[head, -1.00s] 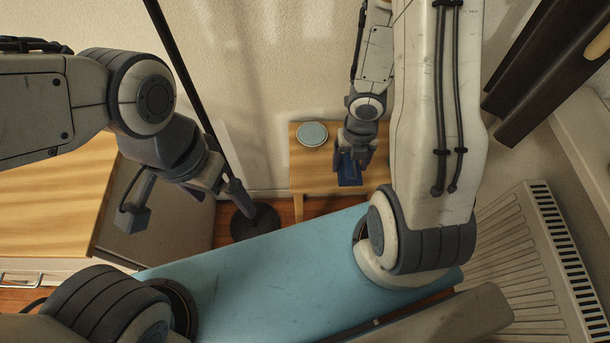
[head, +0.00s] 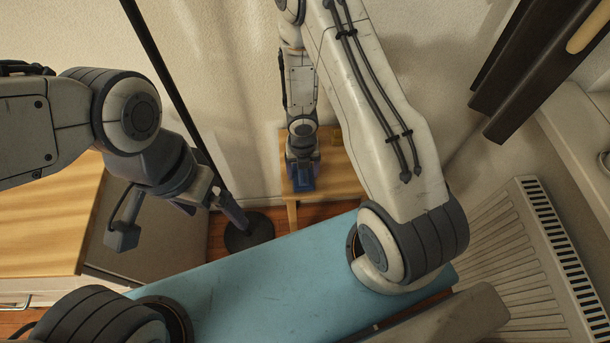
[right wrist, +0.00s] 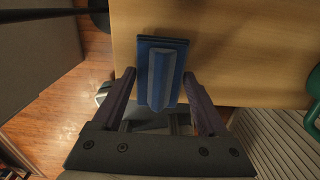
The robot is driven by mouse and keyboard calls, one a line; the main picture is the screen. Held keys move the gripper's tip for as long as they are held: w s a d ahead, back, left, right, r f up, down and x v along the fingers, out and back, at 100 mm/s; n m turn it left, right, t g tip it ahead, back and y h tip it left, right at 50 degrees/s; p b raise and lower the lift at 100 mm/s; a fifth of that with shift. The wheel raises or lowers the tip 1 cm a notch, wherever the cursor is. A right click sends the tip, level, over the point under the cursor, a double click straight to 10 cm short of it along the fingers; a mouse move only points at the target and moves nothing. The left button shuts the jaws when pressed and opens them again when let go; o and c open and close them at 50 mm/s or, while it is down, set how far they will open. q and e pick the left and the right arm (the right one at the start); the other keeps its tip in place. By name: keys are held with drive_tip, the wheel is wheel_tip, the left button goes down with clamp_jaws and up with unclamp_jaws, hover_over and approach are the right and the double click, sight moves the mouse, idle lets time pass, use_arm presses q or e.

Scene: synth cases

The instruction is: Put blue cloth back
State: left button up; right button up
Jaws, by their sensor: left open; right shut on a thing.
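The blue cloth (head: 303,182) looks like a folded dark blue piece with a raised ridge. My right gripper (head: 302,168) is shut on it at the small wooden table (head: 345,178). In the right wrist view the cloth (right wrist: 160,75) sits between the two fingers of my right gripper (right wrist: 160,95), over the table's edge (right wrist: 250,90). I cannot tell whether it touches the tabletop. My left gripper (head: 182,230) is open and empty, at the left near the wooden cabinet.
The wooden cabinet (head: 40,215) stands at the left. A dark pole on a round base (head: 248,232) stands between it and the small table. A light blue board (head: 270,280) lies across the front. A radiator (head: 540,250) is at the right.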

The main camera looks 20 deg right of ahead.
sight(303, 171)
use_arm(q)
drive_tip(key=shift+f, duration=0.45)
use_arm(e)
drive_tip(key=shift+f, duration=0.45)
drive_tip(key=shift+f, duration=0.15)
drive_tip(key=o, duration=1.5)
use_arm(q)
drive_tip(key=shift+f, duration=0.1)
use_arm(e)
drive_tip(key=shift+o, duration=0.2)
drive_tip(key=shift+r, duration=0.2)
use_arm(q)
wheel_tip(303, 171, up, 12)
drive_tip(key=p, duration=1.2)
drive_tip(key=shift+r, duration=0.2)
use_arm(e)
wheel_tip(303, 171, up, 12)
use_arm(q)
drive_tip(key=shift+f, duration=0.1)
